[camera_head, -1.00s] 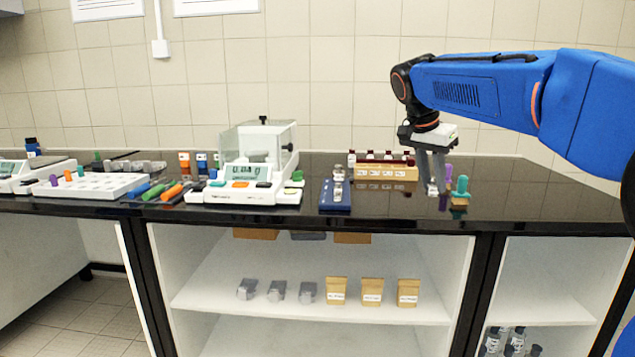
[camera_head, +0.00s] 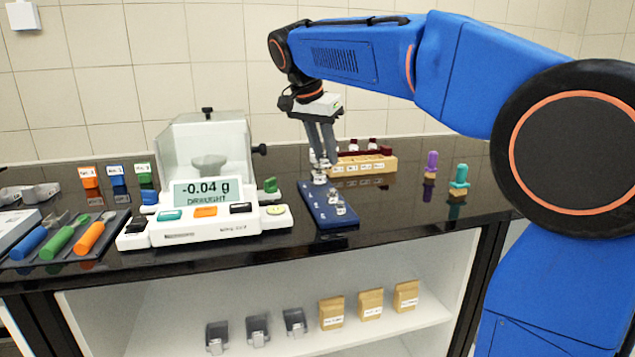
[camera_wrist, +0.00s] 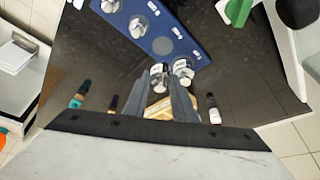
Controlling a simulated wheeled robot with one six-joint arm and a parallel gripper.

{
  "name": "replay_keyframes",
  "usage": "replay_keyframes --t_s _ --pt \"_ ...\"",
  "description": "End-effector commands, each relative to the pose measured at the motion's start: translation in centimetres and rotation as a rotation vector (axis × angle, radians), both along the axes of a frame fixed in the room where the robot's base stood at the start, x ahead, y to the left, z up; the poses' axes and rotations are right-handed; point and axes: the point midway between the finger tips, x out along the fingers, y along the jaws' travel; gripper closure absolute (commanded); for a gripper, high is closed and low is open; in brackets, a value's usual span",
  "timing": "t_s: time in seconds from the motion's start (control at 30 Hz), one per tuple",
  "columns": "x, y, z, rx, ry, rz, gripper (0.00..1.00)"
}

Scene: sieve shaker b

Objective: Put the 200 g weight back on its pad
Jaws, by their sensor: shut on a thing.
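The blue weight board (camera_head: 318,205) lies on the black bench right of the balance. Small silver weights (camera_head: 337,208) stand on its nearer part; the wrist view also shows the board (camera_wrist: 190,50) with silver weights (camera_wrist: 138,26) on it. My gripper (camera_head: 321,163) points down at the board's far end, shut on a small silver weight (camera_head: 319,175). In the wrist view, two silver shapes with white labels show at my fingertips (camera_wrist: 170,78); I cannot tell which is gripped. The held weight's marking is unreadable, and its contact with the board is unclear.
The balance (camera_head: 208,215) with a glass shield reads -0.04 g, left of the board. A wooden rack (camera_head: 365,164) with dark-capped vials stands close behind my gripper. Purple (camera_head: 431,162) and teal (camera_head: 460,175) topped items stand to the right. The bench front right of the board is clear.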

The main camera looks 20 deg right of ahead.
Motion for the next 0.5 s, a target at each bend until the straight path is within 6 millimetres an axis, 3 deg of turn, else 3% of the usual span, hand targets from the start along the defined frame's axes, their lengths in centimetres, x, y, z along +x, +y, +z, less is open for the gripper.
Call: replay_keyframes --t_s 0.1,0.37,0.5 --pt "0.0 0.0 -1.8 0.000 0.002 -0.001 1.00" --pt "0.0 0.0 -3.4 -0.001 0.001 0.000 1.00" --pt "0.0 0.0 -5.3 0.000 0.002 -0.001 1.00"
